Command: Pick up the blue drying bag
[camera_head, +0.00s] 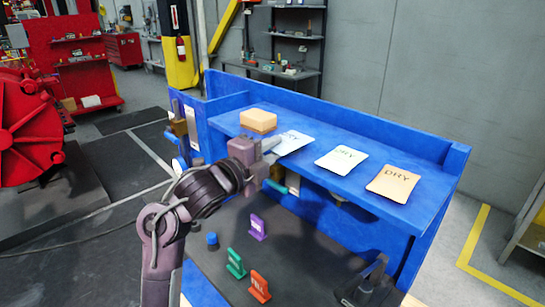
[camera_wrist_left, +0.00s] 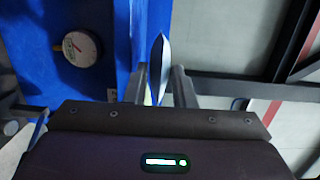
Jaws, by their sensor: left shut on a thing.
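The blue drying bag (camera_head: 294,142) is the leftmost of three flat bags on the blue shelf and looks pale bluish white. Its left edge is at my left gripper (camera_head: 270,149), which reaches in from the left. In the left wrist view the bag (camera_wrist_left: 158,62) shows nearly edge-on between the fingers of my left gripper (camera_wrist_left: 160,85), which is shut on it. I cannot tell whether the bag is clear of the shelf. My right gripper is not in view.
A pale green bag (camera_head: 341,159) and an orange bag (camera_head: 394,183) marked DRY lie to the right on the blue shelf (camera_head: 340,187). A tan block (camera_head: 258,121) sits behind the gripper. Coloured tags and a black fixture (camera_head: 368,287) stand on the dark worktop below.

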